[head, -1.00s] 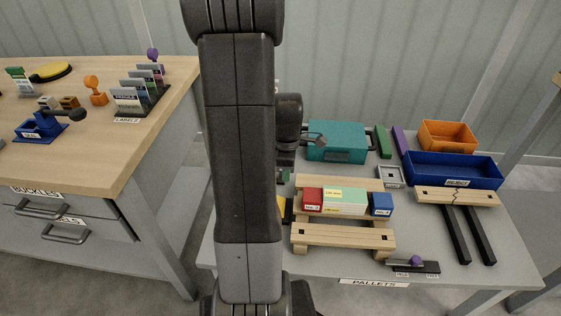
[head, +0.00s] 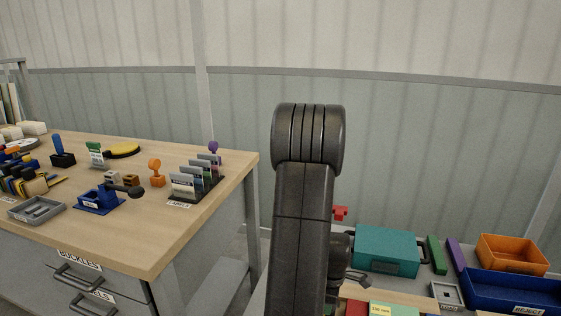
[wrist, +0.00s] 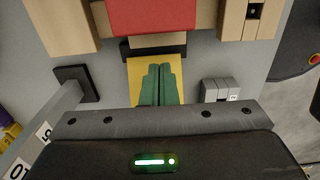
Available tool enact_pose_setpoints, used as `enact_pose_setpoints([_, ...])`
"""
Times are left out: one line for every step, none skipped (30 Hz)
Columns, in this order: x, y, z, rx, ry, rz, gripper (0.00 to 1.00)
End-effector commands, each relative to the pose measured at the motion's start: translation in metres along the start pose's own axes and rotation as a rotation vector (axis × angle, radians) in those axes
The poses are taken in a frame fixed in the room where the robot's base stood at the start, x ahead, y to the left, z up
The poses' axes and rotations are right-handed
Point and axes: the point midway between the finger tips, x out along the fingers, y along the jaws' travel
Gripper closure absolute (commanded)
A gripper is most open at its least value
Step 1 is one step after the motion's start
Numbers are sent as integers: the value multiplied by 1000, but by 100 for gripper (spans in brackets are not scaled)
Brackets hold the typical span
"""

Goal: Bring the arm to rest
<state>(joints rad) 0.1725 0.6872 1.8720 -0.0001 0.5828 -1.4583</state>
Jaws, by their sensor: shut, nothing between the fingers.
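My gripper (wrist: 158,84) shows in the wrist view with its two green fingers together and nothing between them. It is over a yellow patch (wrist: 172,71), in front of a wooden pallet (wrist: 65,22) that carries a red block (wrist: 150,16). I cannot tell whether the fingertips touch the patch. In the head view my dark arm stands upright in the middle, and the gripper is hidden there.
A wooden bench (head: 130,235) with labels, stamps and trays is at left. On the right table are a teal case (head: 385,250), an orange bin (head: 512,255) and a blue reject tray (head: 515,290). In the wrist view, a grey block (wrist: 220,90) is right of the fingers.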

Motion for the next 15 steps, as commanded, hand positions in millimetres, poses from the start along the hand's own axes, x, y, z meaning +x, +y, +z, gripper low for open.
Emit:
enact_pose_setpoints([1,-1,8,4,0,-1,100])
enact_pose_setpoints([0,-2,13,4,0,0,100])
enact_pose_setpoints([0,-3,18,2,0,0,100])
enact_pose_setpoints([-1,-4,22,2,0,0,100])
enact_pose_setpoints([-1,-5,26,0,0,0,100])
enact_pose_setpoints([-1,-6,29,-1,0,0,100])
enact_pose_setpoints([-1,-5,21,-8,0,1,100])
enact_pose_setpoints([-1,-5,17,-9,0,1,100])
enact_pose_setpoints([-1,-5,13,-9,0,1,100])
enact_pose_setpoints([-1,-5,10,-9,0,1,100])
enact_pose_setpoints([-1,-5,8,-8,0,1,100])
enact_pose_setpoints([-1,-5,6,-8,0,1,100])
enact_pose_setpoints([-1,-5,5,-7,0,1,100])
enact_pose_setpoints([-1,-5,3,-6,0,1,100])
enact_pose_setpoints([-1,-5,2,-6,0,1,100])
